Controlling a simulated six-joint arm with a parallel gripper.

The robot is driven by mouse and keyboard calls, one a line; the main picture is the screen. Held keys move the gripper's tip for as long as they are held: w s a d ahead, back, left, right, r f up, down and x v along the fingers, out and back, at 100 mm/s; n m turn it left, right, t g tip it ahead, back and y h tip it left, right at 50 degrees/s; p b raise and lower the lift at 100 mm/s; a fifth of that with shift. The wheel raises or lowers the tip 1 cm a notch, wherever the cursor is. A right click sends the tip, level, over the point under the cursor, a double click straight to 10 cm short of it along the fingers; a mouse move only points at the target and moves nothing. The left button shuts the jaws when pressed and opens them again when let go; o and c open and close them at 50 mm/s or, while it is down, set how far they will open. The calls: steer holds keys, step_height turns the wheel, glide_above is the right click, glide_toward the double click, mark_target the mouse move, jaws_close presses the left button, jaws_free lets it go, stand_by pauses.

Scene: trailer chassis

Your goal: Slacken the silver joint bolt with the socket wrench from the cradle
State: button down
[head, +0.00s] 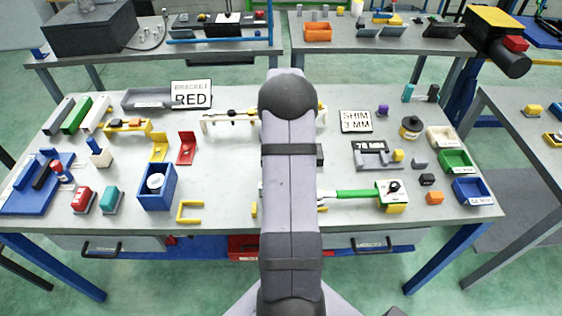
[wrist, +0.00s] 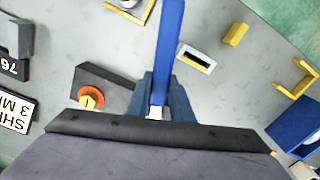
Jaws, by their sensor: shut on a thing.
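My gripper (wrist: 160,98) is shut on a tool with a long blue handle (wrist: 170,45), which I take to be the socket wrench. The handle runs up from the fingers in the wrist view. A small silver part (wrist: 156,112) shows low between the fingers; I cannot tell whether it is the wrench's socket or the bolt. Left of the fingers lies a dark block (wrist: 112,84) with an orange ring and yellow bolt head (wrist: 90,98). No silver joint bolt is clearly visible. My arm hides the gripper and wrench in the head view.
A pale beam (head: 228,117) lies behind my arm. A green-handled tool (head: 355,194) lies to the right. A blue bin (head: 157,196) and a yellow bracket (head: 188,219) stand left. Signs, small blocks and bins crowd both sides. Some bare table lies left of my arm.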

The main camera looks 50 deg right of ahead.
steer(key=shift+s+d+r+n, duration=0.1)
steer(key=shift+s+d+n, duration=0.05)
steer(key=shift+d+n, duration=0.4)
steer(key=shift+n, duration=0.15)
steer(key=shift+s+d+n+p, duration=0.2)
steer(key=shift+d+n+p, duration=0.15)
steer(key=shift+d+n, duration=0.3)
steer(key=shift+n, duration=0.25)
steer(key=shift+s+d+n, duration=0.1)
steer(key=shift+d+n, duration=0.5)
steer(key=shift+n, duration=0.1)
steer(key=shift+d, duration=0.1)
stand_by(0.3)
steer(key=shift+d+n+p, duration=0.4)
steer(key=shift+d+n, duration=0.25)
steer(key=shift+n, duration=0.25)
steer(key=shift+a, duration=0.25)
stand_by(0.3)
